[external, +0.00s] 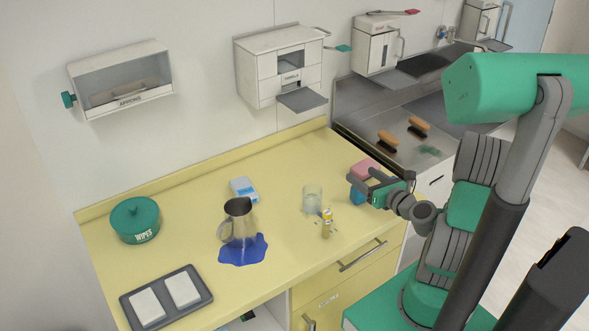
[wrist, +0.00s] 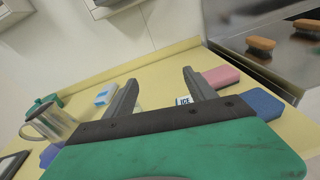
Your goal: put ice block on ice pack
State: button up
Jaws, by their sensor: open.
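A white and blue piece lettered ICE (wrist: 184,101) shows between my fingers in the wrist view, close to the right finger and partly hidden by my gripper. I cannot tell whether it is the ice block or the ice pack, and I cannot make it out in the external view. My gripper (external: 361,183) is open and above the right part of the counter; its fingers (wrist: 160,77) show nothing held. A blue block (external: 357,195) is just below it, partly hidden, and shows right of the fingers in the wrist view (wrist: 262,104).
A pink block (external: 363,167) lies behind the blue one.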

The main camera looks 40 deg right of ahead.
aim_at(359, 194)
jog(key=f+g, duration=0.1)
jog(key=s+d+f+g, duration=0.1)
jog(key=f, duration=0.1)
jog(key=s+f+g, duration=0.1)
jog(key=f, duration=0.1)
jog(key=shift+s+d+f+h, duration=0.1)
jog(key=shift+d+f+h, duration=0.15)
jog(key=shift+d+h, duration=0.05)
jog(key=shift+w+f, duration=0.2)
jog(key=shift+f, duration=0.15)
jog(key=x, duration=0.7)
jog(key=shift+d+f, duration=0.15)
jog(key=shift+d, duration=0.1)
jog(key=shift+c, duration=0.3)
grip_shut()
